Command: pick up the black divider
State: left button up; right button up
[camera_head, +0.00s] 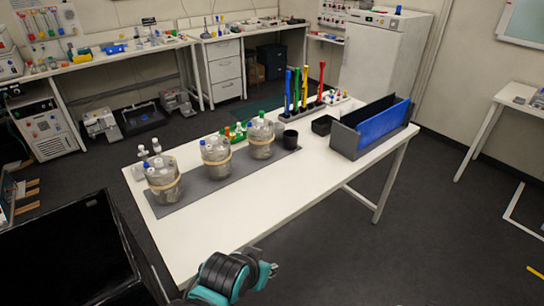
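The black divider (367,109) is a dark upright panel at the right end of the white table, in a grey holder (343,140). A blue panel (383,126) stands in front of it in the same holder and hides its lower part.
The white table (225,218) also carries several banded vessels (216,156) on a grey mat, a black cup (290,139), a small black bin (323,124) and a rack of coloured tubes (304,90). A large black open box (70,255) is at lower left. The table's front is clear.

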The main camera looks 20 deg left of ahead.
aim_at(351, 120)
jog(key=u, duration=2.7)
jog(key=z, duration=2.7)
jog(key=i+l, duration=0.2)
jog(key=i, duration=0.3)
jog(key=i+l+z, duration=0.1)
jog(key=i, duration=0.35)
jog(key=i+l, duration=0.25)
jog(key=i, duration=0.25)
jog(key=l+z, duration=0.05)
